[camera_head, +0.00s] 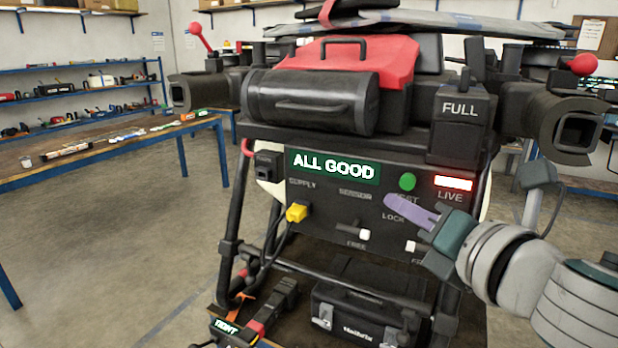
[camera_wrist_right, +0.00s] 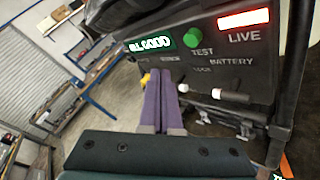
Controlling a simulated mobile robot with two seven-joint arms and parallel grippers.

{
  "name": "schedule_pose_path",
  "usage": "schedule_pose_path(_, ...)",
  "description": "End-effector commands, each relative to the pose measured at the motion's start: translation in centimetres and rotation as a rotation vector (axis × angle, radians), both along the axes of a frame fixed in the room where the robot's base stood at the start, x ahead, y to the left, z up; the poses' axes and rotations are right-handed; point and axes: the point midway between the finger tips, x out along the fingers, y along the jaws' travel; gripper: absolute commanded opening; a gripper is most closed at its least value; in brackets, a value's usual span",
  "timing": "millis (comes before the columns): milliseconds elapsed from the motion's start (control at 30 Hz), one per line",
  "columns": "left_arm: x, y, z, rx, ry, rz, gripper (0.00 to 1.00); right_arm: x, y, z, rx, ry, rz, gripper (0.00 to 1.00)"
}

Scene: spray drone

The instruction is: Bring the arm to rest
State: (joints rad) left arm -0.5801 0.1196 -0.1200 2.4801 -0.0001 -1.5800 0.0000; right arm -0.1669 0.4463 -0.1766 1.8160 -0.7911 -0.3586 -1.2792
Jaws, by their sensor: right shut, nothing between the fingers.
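My right gripper (camera_head: 411,214) has purple fingers and reaches in from the right in the head view, in front of the drone's black panel (camera_head: 310,220). In the right wrist view the two purple fingers (camera_wrist_right: 165,85) lie together, shut and empty. The panel carries a green "ALL GOOD" display (camera_head: 335,167), a green round button (camera_head: 407,181) and a lit red "LIVE" sign (camera_head: 453,184). Two white-tipped switches show below, one (camera_head: 364,235) by "FREE". A yellow plug (camera_head: 297,212) sits at the supply socket. My left gripper is not in view.
The spray drone (camera_head: 312,101) stands on a black frame, with dark arms jutting out on both sides. A black case (camera_head: 358,318) sits beneath the panel. A blue-legged workbench (camera_head: 110,150) stands at the left, with shelves behind. The floor between bench and drone is clear.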

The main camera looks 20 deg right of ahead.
Motion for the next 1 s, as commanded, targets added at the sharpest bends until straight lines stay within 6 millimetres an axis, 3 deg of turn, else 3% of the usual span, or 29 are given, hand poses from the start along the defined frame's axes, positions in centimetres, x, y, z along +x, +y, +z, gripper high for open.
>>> schedule_pose_path(233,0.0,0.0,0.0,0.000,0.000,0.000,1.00,-0.1,0.0,0.0,0.017,0.003,-0.008,0.00)
schedule_pose_path(367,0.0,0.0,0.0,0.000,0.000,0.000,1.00,-1.6,-0.4,-1.0,0.255,0.040,-0.127,0.00)
schedule_pose_path(467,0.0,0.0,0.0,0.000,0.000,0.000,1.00,-4.9,-0.5,-3.2,0.660,0.115,-0.351,0.00)
schedule_pose_path(533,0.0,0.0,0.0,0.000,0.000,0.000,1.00,-8.3,0.2,-5.3,0.981,0.187,-0.553,0.00)
schedule_pose_path(600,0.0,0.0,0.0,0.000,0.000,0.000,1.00,-12.0,1.6,-7.2,1.265,0.262,-0.768,0.00)
schedule_pose_path(767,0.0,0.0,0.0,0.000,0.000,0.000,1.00,-20.4,6.0,-9.2,1.711,0.423,-1.253,0.00)
schedule_pose_path(867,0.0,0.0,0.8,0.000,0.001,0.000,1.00,-24.8,8.8,-8.2,1.859,0.505,-1.526,0.00)
schedule_pose_path(900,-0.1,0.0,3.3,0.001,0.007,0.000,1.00,-24.3,8.5,-5.6,1.850,0.496,-1.504,0.00)
schedule_pose_path(1000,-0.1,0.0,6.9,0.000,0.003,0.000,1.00,-24.3,8.4,-2.2,1.844,0.494,-1.500,0.00)
